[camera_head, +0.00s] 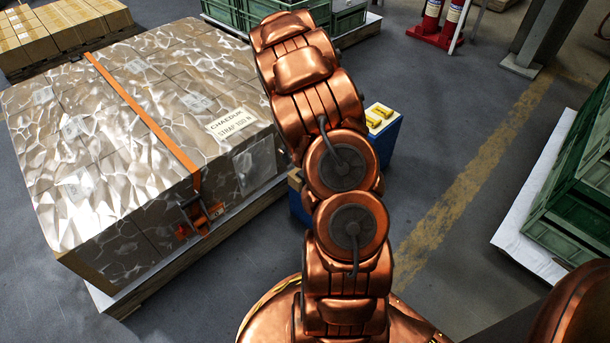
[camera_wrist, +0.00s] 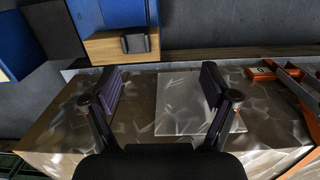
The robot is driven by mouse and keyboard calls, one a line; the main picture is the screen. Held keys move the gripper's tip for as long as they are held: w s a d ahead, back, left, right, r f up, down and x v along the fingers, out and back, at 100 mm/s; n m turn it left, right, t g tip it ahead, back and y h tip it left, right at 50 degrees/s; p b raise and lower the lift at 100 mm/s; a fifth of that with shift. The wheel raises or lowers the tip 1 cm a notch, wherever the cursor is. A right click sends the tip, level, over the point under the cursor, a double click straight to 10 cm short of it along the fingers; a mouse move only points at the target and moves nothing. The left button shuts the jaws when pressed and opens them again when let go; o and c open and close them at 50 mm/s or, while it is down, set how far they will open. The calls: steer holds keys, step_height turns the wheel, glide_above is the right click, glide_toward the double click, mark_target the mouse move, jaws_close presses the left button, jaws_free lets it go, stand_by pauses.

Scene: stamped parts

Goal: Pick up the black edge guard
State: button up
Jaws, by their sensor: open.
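In the wrist view a small black piece, which looks like the black edge guard (camera_wrist: 135,43), lies on a wood-coloured surface of a blue stand (camera_wrist: 118,12) at the top. My gripper (camera_wrist: 161,84) is open, its two dark fingers spread over the wrapped load, with nothing between them. The guard is beyond the fingertips, up and a little left of the middle of the gap. In the head view my arm hides the gripper, and the guard cannot be seen.
A film-wrapped pallet load (camera_head: 140,120) with an orange strap (camera_head: 145,115) and ratchet (camera_head: 200,217) stands left of my arm. A blue stand with yellow pieces (camera_head: 379,114) is partly behind my arm. Green crates (camera_head: 580,190) stand at right; the floor between is clear.

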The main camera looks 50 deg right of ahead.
steer(key=shift+n+t, duration=0.3)
steer(key=shift+t, duration=0.1)
steer(key=d+f, duration=0.2)
steer(key=f, duration=0.1)
steer(key=w+d+f, duration=0.1)
steer(key=d+f, duration=0.2)
steer(key=shift+w+d+f, duration=0.15)
steer(key=shift+d+f, duration=0.05)
steer(key=shift+f, duration=0.15)
steer(key=shift+a+f+b, duration=0.1)
steer(key=shift+f+b, duration=1.65)
steer(key=shift+f, duration=2.15)
steer(key=shift+w, duration=0.1)
steer(key=shift+c, duration=0.3)
steer(key=shift+r, duration=0.15)
steer(key=c, duration=1.3)
